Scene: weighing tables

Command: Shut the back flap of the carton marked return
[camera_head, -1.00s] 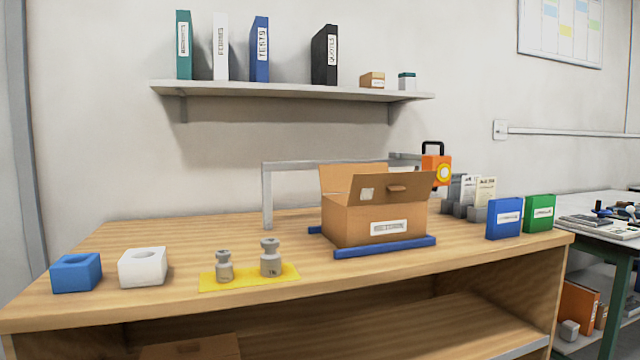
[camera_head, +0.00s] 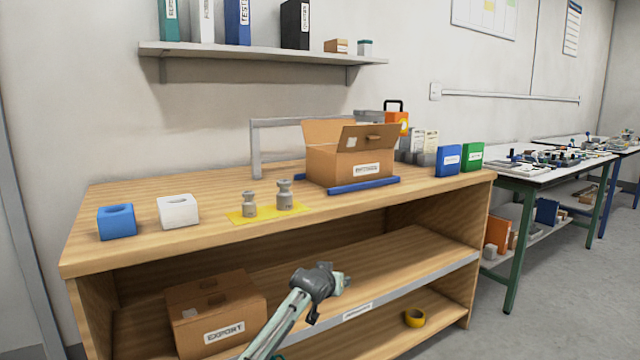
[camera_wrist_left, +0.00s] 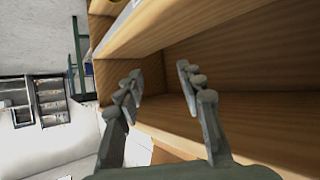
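A brown carton (camera_head: 345,165) stands on the wooden table between blue rails; its front label is too small to read surely. One flap (camera_head: 328,131) stands up at its back left, and another flap (camera_head: 368,138) with a slot and small label stands up nearer the front right. A second carton (camera_head: 215,310), marked EXPORT, sits on the shelf below the tabletop. My left gripper (camera_head: 330,286) is in front of the table, below the tabletop and well apart from both cartons. In the left wrist view its fingers (camera_wrist_left: 158,82) are spread and empty. My right gripper is not in view.
On the tabletop (camera_head: 120,205) are a blue block (camera_head: 117,222), a white block (camera_head: 178,211) and two grey weights (camera_head: 284,195) on a yellow mat (camera_head: 240,218). Blue and green boxes (camera_head: 472,157) stand right of the carton. Yellow tape (camera_head: 414,318) lies on the lower shelf.

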